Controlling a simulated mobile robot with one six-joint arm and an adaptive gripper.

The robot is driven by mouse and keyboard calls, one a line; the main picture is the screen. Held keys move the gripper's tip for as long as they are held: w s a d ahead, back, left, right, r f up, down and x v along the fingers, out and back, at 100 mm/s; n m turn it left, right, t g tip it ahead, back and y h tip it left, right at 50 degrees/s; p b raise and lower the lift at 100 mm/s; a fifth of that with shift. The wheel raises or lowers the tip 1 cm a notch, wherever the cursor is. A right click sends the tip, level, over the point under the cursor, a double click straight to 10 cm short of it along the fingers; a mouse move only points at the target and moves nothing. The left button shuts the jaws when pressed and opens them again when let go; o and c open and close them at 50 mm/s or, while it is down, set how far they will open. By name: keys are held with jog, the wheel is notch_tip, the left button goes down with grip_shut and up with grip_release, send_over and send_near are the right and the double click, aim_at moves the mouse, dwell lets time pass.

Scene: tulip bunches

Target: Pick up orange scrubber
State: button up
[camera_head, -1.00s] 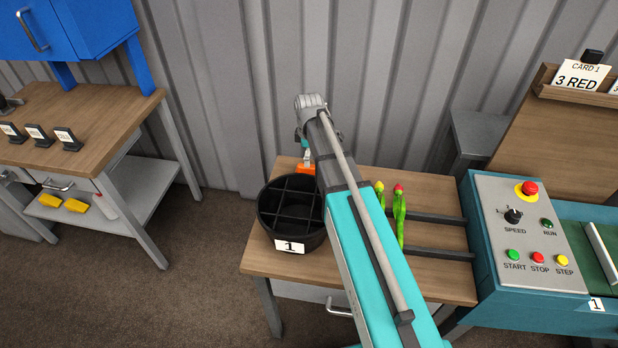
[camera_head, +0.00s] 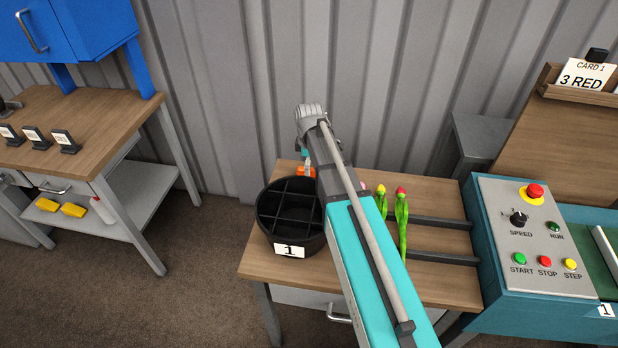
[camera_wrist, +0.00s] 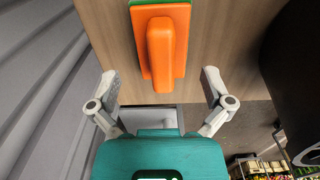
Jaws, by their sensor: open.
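The orange scrubber (camera_wrist: 161,50) lies on the wooden table, with an orange handle and a green edge at its far end in the wrist view. In the head view only a small part of the scrubber (camera_head: 306,171) shows behind the black bucket, partly hidden by my arm. My gripper (camera_wrist: 162,85) is open and empty. Its two fingers stand apart on either side of the scrubber's near end, and I cannot tell the height between them.
A black divided bucket (camera_head: 290,232) labelled 1 stands just in front of the scrubber. Tulips (camera_head: 401,215) lie to the right on the table (camera_head: 440,285). A corrugated wall (camera_head: 400,90) rises behind. A control panel (camera_head: 530,225) stands at the right.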

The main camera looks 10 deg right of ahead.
jog(key=shift+a+f+b, duration=0.15)
jog(key=shift+f+b, duration=2)
jog(key=shift+f, duration=0.15)
jog(key=shift+c, duration=0.3)
jog(key=shift+s, duration=0.15)
jog(key=c, duration=0.9)
jog(key=shift+r, duration=0.2)
notch_tip(320, 180, up, 10)
jog(key=p, duration=1)
jog(key=shift+f, duration=0.2)
